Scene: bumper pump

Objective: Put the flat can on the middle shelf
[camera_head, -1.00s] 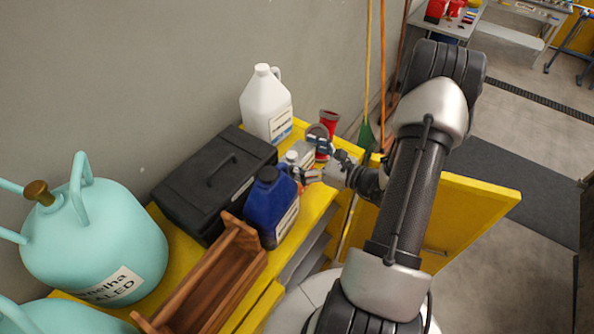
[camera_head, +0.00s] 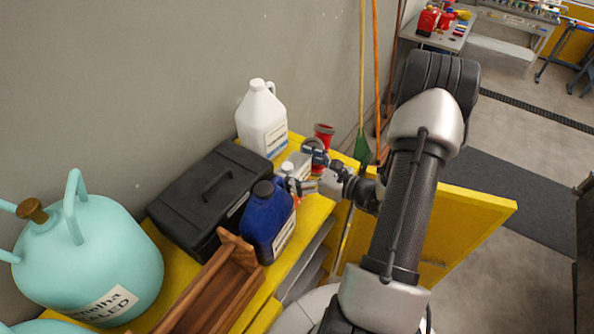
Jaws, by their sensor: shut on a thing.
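The flat can (camera_head: 299,163), pale grey with a white cap, stands at the front edge of the yellow cabinet top, partly hidden behind a blue jug and my gripper. My gripper (camera_head: 306,172) is at the can's right side, shut on it. The fingertips are small and partly covered, so the exact grip is hard to see. Below the top, the cabinet's open front shows grey shelf edges (camera_head: 304,266). I cannot tell which one is the middle shelf.
On the cabinet top are a blue jug (camera_head: 268,222), a white jug (camera_head: 262,124), a black case (camera_head: 203,200), a wooden tray (camera_head: 231,254) and a red container (camera_head: 323,133). A yellow door (camera_head: 470,214) stands open at right. A teal tank (camera_head: 95,255) is at left.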

